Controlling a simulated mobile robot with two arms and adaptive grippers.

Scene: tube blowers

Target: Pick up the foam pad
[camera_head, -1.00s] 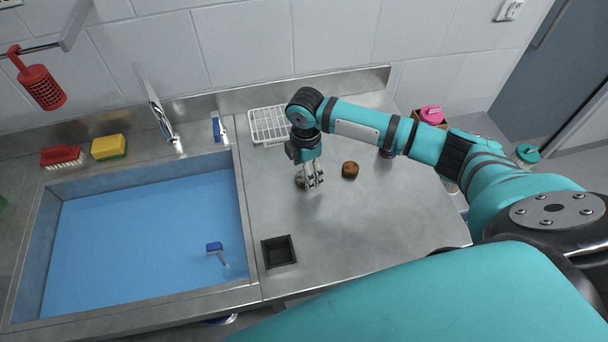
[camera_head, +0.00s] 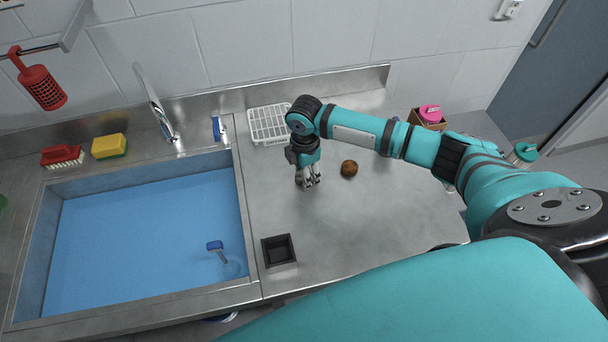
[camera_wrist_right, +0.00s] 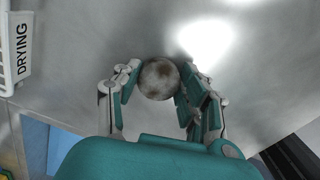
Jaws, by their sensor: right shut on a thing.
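My right gripper (camera_head: 309,181) points down at the steel counter, left of a brown round lump (camera_head: 349,168). In the right wrist view, my right gripper (camera_wrist_right: 157,95) has its fingers on both sides of a round, mottled grey-brown pad (camera_wrist_right: 159,77), which I take for the foam pad. It is shut on this pad, low at the counter surface; I cannot tell whether the pad still touches it. In the head view the fingers hide the pad. My left gripper is not in view.
A white drying rack (camera_head: 268,126) stands behind the gripper. A small black tray (camera_head: 279,251) sits at the counter's front. The sink (camera_head: 130,240) with a blue brush (camera_head: 215,246) is at left. A yellow-green sponge (camera_head: 110,146) and red brush (camera_head: 62,156) lie behind it. The front right counter is clear.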

